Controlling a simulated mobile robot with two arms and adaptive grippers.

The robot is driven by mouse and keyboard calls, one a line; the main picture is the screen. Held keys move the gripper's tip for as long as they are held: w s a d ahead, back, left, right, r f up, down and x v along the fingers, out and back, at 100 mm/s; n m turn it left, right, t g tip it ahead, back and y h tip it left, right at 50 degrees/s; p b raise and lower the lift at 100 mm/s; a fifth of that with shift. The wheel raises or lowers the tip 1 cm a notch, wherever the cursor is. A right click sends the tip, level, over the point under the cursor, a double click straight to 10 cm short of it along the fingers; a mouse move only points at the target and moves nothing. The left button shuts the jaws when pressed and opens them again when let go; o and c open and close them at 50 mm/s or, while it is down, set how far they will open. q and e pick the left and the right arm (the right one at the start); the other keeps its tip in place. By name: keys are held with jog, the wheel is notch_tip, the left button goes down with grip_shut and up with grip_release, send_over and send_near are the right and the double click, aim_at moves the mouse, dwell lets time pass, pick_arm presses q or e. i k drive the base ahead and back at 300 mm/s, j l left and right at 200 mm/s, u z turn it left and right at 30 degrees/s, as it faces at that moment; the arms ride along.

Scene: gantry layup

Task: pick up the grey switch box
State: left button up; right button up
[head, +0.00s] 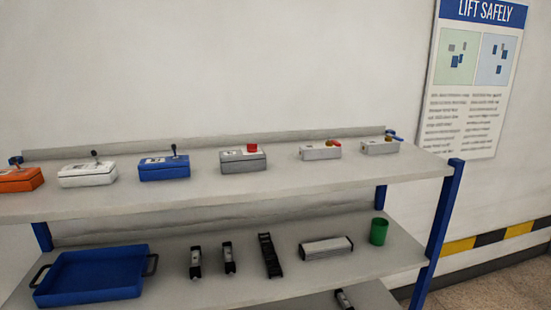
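A grey box with a red button on top (243,163) stands on the upper shelf, just right of the shelf's middle. It looks the darkest grey of the boxes in the row. None of the boxes is held. Neither of my grippers shows in the head view.
A white box with a black lever (88,177) and an orange box (20,182) stand farther left on the upper shelf (300,180). The lower shelf holds a blue tray (90,278), several black and silver parts, a silver block (326,249) and a green cup (378,232). Blue posts (441,225) bound the rack.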

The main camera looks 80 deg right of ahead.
aim_at(233, 161)
jog(key=z, duration=2.5)
